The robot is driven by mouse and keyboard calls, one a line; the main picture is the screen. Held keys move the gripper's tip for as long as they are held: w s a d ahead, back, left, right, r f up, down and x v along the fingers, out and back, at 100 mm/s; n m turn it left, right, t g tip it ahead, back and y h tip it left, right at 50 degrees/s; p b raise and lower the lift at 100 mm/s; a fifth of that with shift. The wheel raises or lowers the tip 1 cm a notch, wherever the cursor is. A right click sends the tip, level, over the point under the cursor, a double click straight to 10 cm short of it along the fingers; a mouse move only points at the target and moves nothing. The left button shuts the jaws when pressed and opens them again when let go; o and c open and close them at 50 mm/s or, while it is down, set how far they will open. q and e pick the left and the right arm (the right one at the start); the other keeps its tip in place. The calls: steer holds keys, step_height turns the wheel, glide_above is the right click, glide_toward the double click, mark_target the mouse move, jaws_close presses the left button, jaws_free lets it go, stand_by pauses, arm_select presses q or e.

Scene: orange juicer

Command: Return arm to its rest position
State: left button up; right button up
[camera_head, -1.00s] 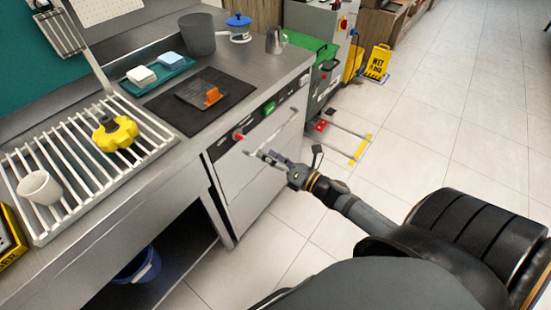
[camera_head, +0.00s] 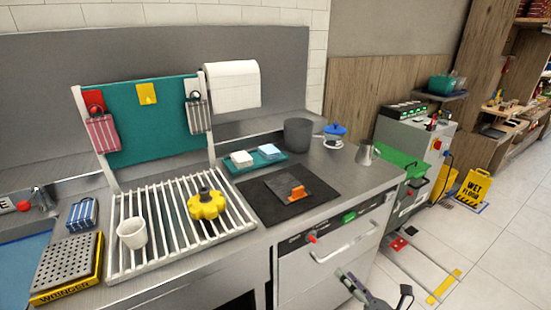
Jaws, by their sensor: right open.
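My right gripper (camera_head: 374,284) shows at the bottom edge of the head view, right of centre. Its fingers are spread apart with nothing between them. It is in front of the steel appliance with a long handle (camera_head: 346,243), below the worktop edge; whether it touches the front, I cannot tell. The rest of my right arm is cut off by the frame. My left gripper and arm are out of view.
On the white rack (camera_head: 168,228) stand a white cup (camera_head: 132,233) and a yellow lobed part (camera_head: 206,205). A black mat (camera_head: 262,205) holds an orange-handled tool (camera_head: 291,192). A metal jug (camera_head: 366,152) stands near the worktop's right edge. The tiled floor (camera_head: 500,262) at right is open.

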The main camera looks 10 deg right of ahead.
steer(key=s+d+f+m+g+h+p, duration=0.1)
steer(key=s+d+f+m+g+h, duration=0.15)
steer(key=d+f+m, duration=0.4)
steer(key=s+d+f+m+g+h+p, duration=0.1)
steer(key=s+f+m+h, duration=0.2)
steer(key=f, duration=0.6)
steer(key=s+d+f+m+g+h+p, duration=0.1)
steer(key=s+d+f+m+g+p, duration=0.1)
steer(key=d+f+m, duration=0.35)
steer(key=s+a+f+m+g+h+p, duration=0.1)
steer(key=s+a+f+m+g+p, duration=0.15)
steer(key=s+f+m+g, duration=0.65)
steer(key=s+a+f+m, duration=0.2)
steer(key=s+f, duration=0.1)
steer(key=s, duration=0.3)
steer(key=s+a+f+m, duration=0.2)
steer(key=s+a+f, duration=0.1)
steer(key=s, duration=0.4)
steer(key=s+a+f+m, duration=0.2)
steer(key=s+a+f, duration=0.1)
steer(key=s, duration=0.4)
steer(key=shift+a+f+g+y+p, duration=0.25)
steer(key=shift+f+g+y+p, duration=0.15)
steer(key=shift+f, duration=0.4)
steer(key=shift+w, duration=0.1)
steer(key=shift+c, duration=0.5)
